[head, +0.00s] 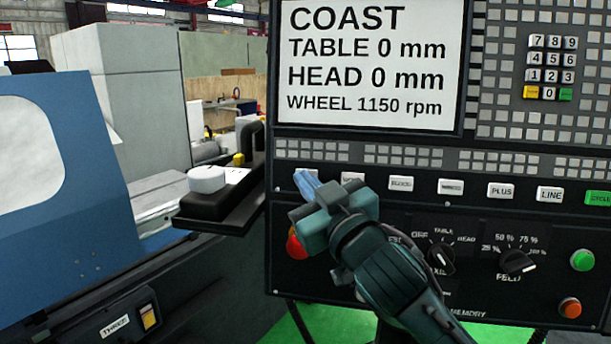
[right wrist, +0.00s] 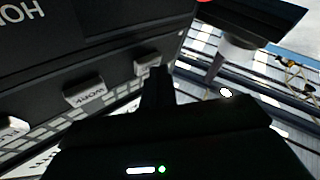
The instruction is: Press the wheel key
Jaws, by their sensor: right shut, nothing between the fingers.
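A row of labelled keys crosses the black control panel. The leftmost key (head: 301,173) is mostly behind my right gripper (head: 306,184), and its label cannot be read. In the right wrist view this key (right wrist: 147,62) lies close beside the tip of my shut right gripper (right wrist: 160,72); I cannot tell if they touch. I cannot clearly read WHEEL on any key. The screen (head: 370,62) reads COAST and WHEEL 1150 rpm. My left gripper is out of view.
More keys, including PLUS (head: 501,191), LINE (head: 550,196) and a green CYCLE key (head: 598,198), run to the right. A red button (head: 296,245) sits just below my gripper. Dark knobs (head: 440,258) are lower right. A black shelf (head: 222,208) juts out at left.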

